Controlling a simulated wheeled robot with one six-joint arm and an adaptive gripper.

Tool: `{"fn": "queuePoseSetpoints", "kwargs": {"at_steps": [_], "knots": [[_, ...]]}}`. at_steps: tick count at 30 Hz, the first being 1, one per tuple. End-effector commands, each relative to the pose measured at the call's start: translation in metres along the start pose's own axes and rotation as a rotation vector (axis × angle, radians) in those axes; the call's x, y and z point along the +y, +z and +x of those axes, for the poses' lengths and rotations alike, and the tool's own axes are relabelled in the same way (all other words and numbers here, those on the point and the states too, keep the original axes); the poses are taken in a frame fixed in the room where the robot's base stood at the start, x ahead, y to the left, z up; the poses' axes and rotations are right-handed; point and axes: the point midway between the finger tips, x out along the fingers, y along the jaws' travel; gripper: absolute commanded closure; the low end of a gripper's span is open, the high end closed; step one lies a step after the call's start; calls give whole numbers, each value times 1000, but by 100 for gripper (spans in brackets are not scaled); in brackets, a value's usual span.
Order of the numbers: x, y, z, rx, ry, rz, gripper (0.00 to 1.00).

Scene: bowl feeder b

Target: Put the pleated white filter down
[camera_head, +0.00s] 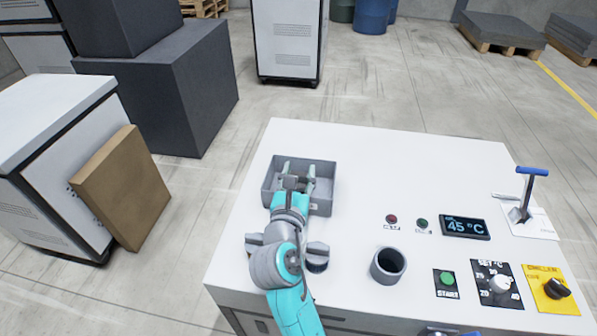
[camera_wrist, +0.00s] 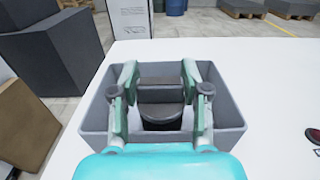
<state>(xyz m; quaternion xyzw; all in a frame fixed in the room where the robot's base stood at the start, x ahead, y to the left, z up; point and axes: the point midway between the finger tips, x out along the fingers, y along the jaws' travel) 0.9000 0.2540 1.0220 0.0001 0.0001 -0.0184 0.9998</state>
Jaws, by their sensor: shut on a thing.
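My gripper (camera_head: 296,170) reaches down into a grey open bin (camera_head: 325,208) on the white table's left part. In the wrist view its two fingers (camera_wrist: 160,70) stand apart, inside the bin's walls (camera_wrist: 232,119), shut on the filter. The visible bin floor looks empty around the fingers.
A dark cup-like holder (camera_head: 388,266) stands right of my arm. A dark ribbed round thing (camera_head: 317,266) sits close beside my arm. Further right are a display (camera_head: 465,227), a START button (camera_head: 447,281), a dial and a blue-handled lever (camera_head: 532,172). The table's back middle (camera_head: 400,165) is clear.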

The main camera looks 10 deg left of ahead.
Motion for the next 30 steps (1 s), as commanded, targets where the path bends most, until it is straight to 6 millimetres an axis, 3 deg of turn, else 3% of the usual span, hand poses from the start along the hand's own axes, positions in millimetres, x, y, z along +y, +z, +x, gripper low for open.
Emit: {"fn": "queuePoseSetpoints", "kwargs": {"at_steps": [9,10,12,22,26,30], "knots": [[0,-5,0,0,1,0,90],[0,-6,0,0,0,0,47],[0,-6,0,0,0,0,29],[0,-4,0,-1,0,0,29],[0,6,0,-3,0,2,29],[1,6,-22,0,3,0,29]]}}
